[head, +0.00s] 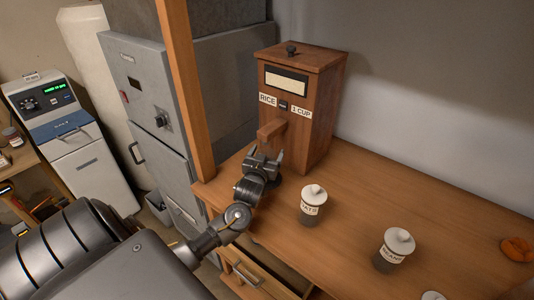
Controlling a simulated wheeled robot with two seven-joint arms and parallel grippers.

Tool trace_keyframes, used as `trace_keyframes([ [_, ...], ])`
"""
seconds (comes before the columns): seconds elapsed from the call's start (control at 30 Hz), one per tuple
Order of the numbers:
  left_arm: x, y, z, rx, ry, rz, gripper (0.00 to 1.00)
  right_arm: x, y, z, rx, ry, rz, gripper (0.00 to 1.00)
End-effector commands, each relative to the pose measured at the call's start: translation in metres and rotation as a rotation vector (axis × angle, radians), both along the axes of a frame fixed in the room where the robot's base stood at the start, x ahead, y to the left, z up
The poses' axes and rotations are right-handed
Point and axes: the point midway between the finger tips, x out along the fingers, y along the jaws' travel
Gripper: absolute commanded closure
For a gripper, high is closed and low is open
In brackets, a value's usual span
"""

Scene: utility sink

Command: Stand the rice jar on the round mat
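No jar that I can read as rice and no round mat can be made out. A lidded jar (312,207) with a white lid and label stands upright on the wooden counter. A second such jar (392,252) stands to its right and nearer; both labels are too small to read surely. A white rounded piece (433,296) is cut off at the bottom edge. My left gripper (265,155) is just below the spout of the wooden rice dispenser (300,95); its fingers are apart, with nothing visible between them. My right gripper is out of view.
A wooden post (186,85) rises left of the dispenser. An open drawer (255,272) juts from the counter front. An orange item (517,249) lies at the right edge. A grey cabinet (150,110) stands behind. The counter right of the dispenser (410,195) is clear.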

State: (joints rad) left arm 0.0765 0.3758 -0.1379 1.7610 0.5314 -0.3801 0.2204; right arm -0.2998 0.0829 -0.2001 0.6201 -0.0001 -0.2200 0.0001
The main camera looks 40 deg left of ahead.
Motion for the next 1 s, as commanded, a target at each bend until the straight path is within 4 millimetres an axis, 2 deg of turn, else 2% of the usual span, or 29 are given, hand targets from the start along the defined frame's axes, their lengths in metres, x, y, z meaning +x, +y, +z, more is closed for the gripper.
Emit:
trace_keyframes([
  [0.27, 0.0, 0.0, 0.005, 0.001, -0.001, 0.0, 0.2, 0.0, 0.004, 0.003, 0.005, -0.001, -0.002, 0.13],
  [0.33, -0.006, -0.003, 0.001, 0.0, -0.001, -0.002, 0.2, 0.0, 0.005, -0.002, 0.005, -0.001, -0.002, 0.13],
  [0.8, -0.09, -0.039, 0.0, -0.003, 0.0, 0.0, 0.2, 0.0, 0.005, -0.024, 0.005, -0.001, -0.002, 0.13],
  [1.0, -0.107, -0.047, 0.002, -0.001, -0.001, 0.0, 0.2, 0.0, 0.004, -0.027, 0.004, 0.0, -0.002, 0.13],
])
